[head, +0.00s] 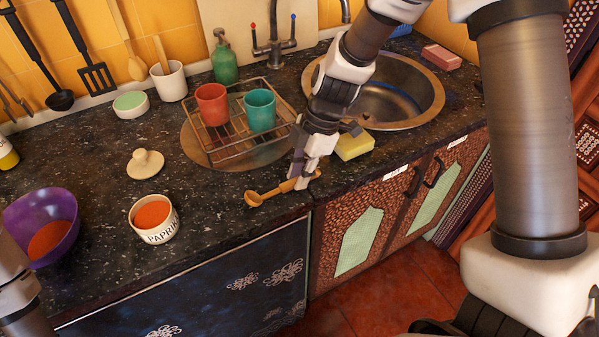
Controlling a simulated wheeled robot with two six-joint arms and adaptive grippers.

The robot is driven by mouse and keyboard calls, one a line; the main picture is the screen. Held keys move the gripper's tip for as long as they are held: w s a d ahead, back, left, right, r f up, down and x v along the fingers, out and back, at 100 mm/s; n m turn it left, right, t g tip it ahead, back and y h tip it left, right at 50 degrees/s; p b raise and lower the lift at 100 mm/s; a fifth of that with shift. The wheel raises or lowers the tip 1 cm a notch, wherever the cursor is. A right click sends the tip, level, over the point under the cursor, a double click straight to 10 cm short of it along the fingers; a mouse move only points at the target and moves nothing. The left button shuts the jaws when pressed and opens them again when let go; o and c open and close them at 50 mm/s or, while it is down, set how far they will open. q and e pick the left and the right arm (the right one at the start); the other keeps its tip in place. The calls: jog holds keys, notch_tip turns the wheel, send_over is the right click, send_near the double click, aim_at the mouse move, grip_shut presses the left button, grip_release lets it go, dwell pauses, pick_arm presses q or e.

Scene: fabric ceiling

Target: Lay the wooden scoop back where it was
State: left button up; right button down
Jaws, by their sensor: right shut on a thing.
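The wooden scoop (270,193) is low over the front part of the dark speckled counter, with its bowl pointing left. My right gripper (303,180) is shut on the scoop's handle, near its right end. I cannot tell whether the scoop touches the counter. The paprika jar (155,220) stands open to the left of the scoop, filled with orange-red powder. A purple bowl (42,226) at the far left holds similar powder. Part of my left arm shows at the lower left edge; its gripper is not in view.
A round lid (146,163) lies behind the jar. A wire rack (245,140) with a red cup (212,104) and a teal cup (260,110) stands behind the scoop. A yellow sponge (354,146) lies right of my right gripper, before the sink (385,92). Counter between jar and scoop is clear.

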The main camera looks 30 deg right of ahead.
jog(key=c, duration=1)
grip_release()
jog(key=v, duration=1.2)
jog(key=shift+s, duration=0.1)
